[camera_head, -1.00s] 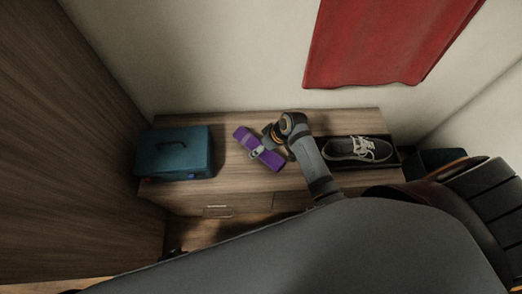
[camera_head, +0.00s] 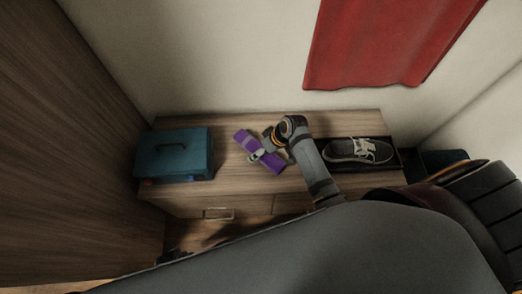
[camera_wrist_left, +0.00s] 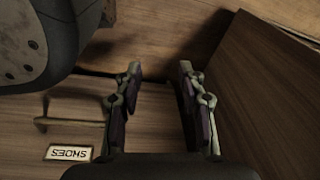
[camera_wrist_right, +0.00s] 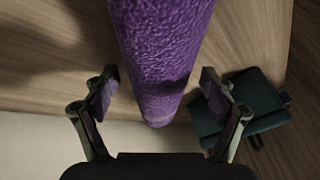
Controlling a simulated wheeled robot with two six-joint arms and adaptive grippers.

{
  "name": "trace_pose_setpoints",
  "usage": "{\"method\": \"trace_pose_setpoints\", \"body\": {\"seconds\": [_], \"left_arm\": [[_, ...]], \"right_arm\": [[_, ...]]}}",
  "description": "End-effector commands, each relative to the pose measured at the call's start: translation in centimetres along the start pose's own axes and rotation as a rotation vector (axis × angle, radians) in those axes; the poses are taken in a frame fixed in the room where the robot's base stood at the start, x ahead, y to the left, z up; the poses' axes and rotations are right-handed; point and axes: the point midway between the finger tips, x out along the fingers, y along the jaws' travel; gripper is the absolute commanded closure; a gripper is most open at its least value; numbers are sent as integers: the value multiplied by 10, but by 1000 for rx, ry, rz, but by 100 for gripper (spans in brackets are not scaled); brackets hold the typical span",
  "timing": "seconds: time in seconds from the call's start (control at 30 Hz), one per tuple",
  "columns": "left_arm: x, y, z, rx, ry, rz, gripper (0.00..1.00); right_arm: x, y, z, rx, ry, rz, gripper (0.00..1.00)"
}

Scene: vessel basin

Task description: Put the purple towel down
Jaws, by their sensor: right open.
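The purple towel (camera_head: 273,163), a rolled bundle, lies slanted on the middle of the wooden cabinet top (camera_head: 235,185). My right gripper (camera_head: 257,152) is at the towel, its fingers over the roll's middle. In the right wrist view the towel (camera_wrist_right: 165,50) runs down from the top edge and ends between the open fingers of my right gripper (camera_wrist_right: 160,90), with a gap on each side.
A teal case (camera_head: 175,155) stands at the cabinet's left end, also in the right wrist view (camera_wrist_right: 245,105). A grey shoe (camera_head: 357,150) sits in a dark tray (camera_head: 385,164) at the right. A red cloth (camera_head: 385,45) hangs on the back wall. Wood panel walls the left.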

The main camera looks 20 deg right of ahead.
Motion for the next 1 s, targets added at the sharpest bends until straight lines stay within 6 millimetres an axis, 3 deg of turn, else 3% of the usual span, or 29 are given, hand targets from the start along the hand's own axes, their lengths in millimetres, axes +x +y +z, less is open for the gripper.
{"method": "trace_pose_setpoints", "body": {"seconds": [0.17, 0.4, 0.6, 0.73, 1.0], "left_arm": [[-4, 0, 1, 0, 2, 0, 60], [-1, -1, 33, 0, -16, 0, 60], [0, -1, 50, 0, -20, -1, 60], [0, -1, 55, 1, -22, -1, 60], [1, -1, 56, 1, -21, -1, 60]], "right_arm": [[-16, 0, -2, -1, 1, 2, 16], [-76, 0, -2, -3, -1, 4, 16], [-112, 0, -2, -2, -1, 3, 16], [-122, 0, -1, -1, -1, 0, 16], [-123, -1, -1, 0, -1, -1, 16]]}}
